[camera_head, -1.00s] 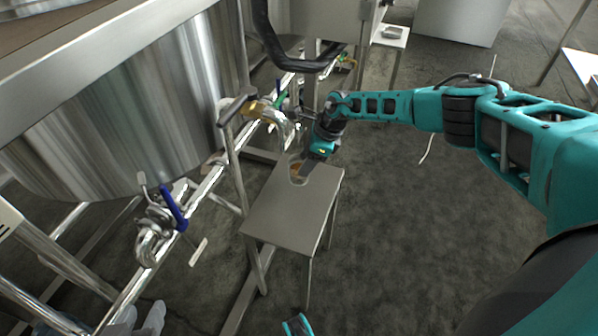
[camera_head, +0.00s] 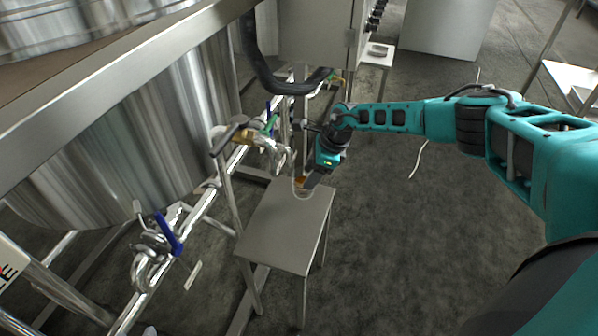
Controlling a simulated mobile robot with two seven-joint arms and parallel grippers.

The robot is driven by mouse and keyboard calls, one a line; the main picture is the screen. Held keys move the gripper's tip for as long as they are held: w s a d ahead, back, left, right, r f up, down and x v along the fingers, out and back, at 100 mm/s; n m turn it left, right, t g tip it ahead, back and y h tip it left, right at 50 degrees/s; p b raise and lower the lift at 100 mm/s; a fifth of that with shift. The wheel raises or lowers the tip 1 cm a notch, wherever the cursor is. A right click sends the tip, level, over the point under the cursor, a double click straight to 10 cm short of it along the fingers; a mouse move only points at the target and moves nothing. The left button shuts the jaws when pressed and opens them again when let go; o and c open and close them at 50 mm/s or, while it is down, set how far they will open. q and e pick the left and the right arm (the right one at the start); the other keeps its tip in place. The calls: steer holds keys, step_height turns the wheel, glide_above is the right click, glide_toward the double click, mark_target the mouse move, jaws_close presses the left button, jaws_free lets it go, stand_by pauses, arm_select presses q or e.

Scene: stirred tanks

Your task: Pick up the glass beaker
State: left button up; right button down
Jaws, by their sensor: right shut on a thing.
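The glass beaker (camera_head: 301,192) is small and clear with some orange-brown content, at the far end of the small metal table (camera_head: 284,228). My right gripper (camera_head: 306,184) is at the beaker's right side and shut on it, with its dark fingers pointing down to the left. The fingers partly hide the beaker. I cannot tell whether its base is touching the tabletop or just above it. My left gripper is not in view.
A large steel tank (camera_head: 140,130) with a metal frame stands at left. Pipes and a blue-handled valve (camera_head: 168,232) run close to the table's left side. A black hose (camera_head: 280,80) hangs behind the gripper. The floor at right is open.

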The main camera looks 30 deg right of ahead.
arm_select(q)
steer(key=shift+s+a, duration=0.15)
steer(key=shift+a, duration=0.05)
arm_select(e)
steer(key=s+d, duration=0.8)
steer(key=d, duration=0.4)
steer(key=shift+d, duration=0.15)
